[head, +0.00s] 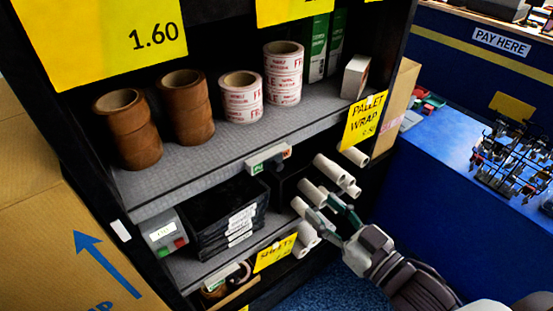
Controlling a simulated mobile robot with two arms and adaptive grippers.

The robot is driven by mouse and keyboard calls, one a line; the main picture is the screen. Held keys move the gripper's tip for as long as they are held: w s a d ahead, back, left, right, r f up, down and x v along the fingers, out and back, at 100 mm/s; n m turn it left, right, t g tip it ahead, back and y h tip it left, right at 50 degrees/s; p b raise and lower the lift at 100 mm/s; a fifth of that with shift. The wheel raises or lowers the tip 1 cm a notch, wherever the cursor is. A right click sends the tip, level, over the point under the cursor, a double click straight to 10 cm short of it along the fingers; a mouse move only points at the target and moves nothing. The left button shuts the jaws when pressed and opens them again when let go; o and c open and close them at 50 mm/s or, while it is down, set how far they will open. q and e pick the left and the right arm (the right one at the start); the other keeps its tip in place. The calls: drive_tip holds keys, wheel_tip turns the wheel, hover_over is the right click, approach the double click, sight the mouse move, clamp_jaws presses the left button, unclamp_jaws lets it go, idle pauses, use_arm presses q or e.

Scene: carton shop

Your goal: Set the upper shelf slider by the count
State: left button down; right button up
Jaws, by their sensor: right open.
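The upper shelf (190,165) holds stacks of tape rolls. A small slider (268,157) with a pale body and a green part sits on its front edge, right of the middle. Two brown tape stacks (128,128) stand on the left. A shorter white-and-red stack (241,97) and a taller one (283,75) stand to their right. My right gripper (326,216) is open, below and to the right of the slider, in front of the white rolls and apart from the slider. My left gripper is out of view.
White rolls (334,170) stick out near my right gripper. Black trays (230,215) and a small device with red and green buttons (166,235) are on the lower shelf. A cardboard box (50,230) stands at left, a blue counter (450,170) at right.

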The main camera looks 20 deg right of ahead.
sight(281, 168)
drive_tip(key=p+x, duration=0.2)
drive_tip(key=x, duration=1.1)
drive_tip(key=shift+r, duration=0.15)
drive_tip(key=shift+w+a, duration=0.1)
drive_tip(key=shift+w, duration=0.2)
drive_tip(key=shift+c, duration=0.2)
clamp_jaws()
